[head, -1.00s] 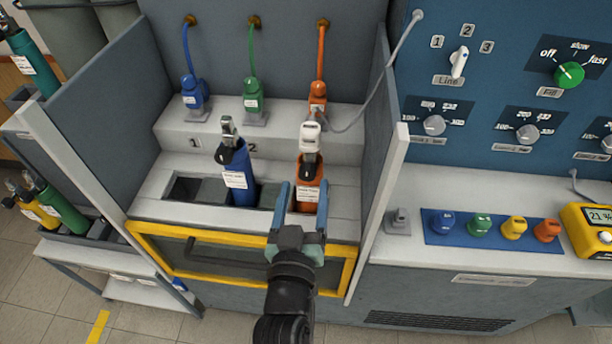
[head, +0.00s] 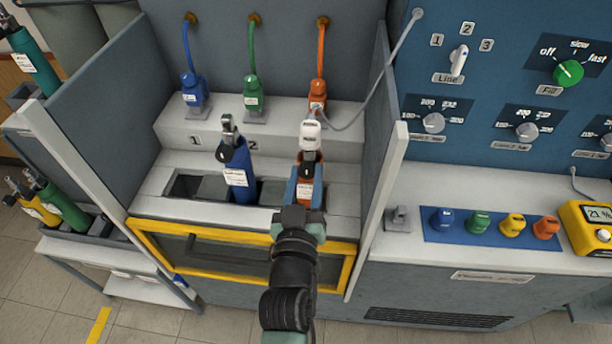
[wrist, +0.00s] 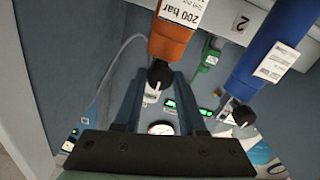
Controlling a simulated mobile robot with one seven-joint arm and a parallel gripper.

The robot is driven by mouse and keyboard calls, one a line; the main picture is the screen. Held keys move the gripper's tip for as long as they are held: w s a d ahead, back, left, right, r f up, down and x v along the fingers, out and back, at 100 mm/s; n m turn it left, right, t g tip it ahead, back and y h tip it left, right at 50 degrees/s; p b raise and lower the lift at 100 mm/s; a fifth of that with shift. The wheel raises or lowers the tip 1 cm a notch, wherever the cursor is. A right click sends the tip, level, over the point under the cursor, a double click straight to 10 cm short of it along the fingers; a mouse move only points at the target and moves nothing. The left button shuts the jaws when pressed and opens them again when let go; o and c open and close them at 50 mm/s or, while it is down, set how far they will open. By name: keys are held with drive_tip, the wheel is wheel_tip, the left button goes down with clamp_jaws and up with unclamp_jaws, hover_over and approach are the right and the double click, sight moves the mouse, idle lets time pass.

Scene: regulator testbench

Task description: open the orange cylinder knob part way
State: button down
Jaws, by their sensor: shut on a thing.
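The orange cylinder (head: 306,188) stands in the right slot of the bench, with a white connector (head: 310,133) on its top. In the wrist view the orange cylinder (wrist: 172,42) bears a "200 bar" label. Its black knob (wrist: 160,73) is between the two fingertips of my gripper (wrist: 161,82). In the head view my gripper (head: 306,180) reaches in from the front, its blue fingers on either side of the cylinder's upper front. The gripper is shut on the knob. The knob is largely hidden in the head view.
A blue cylinder (head: 237,175) leans in the slot to the left; it also shows in the wrist view (wrist: 262,58). A side wall (head: 378,200) stands close on the right. A grey hose (head: 385,70) runs from the white connector.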

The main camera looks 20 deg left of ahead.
drive_tip(key=shift+n, duration=0.3)
drive_tip(key=n+p, duration=0.1)
drive_tip(key=n, duration=0.1)
drive_tip(key=shift+n, duration=0.3)
drive_tip(key=shift+n+p, duration=0.55)
drive_tip(key=shift+n, duration=1.55)
drive_tip(key=shift+c, duration=2.4)
unclamp_jaws()
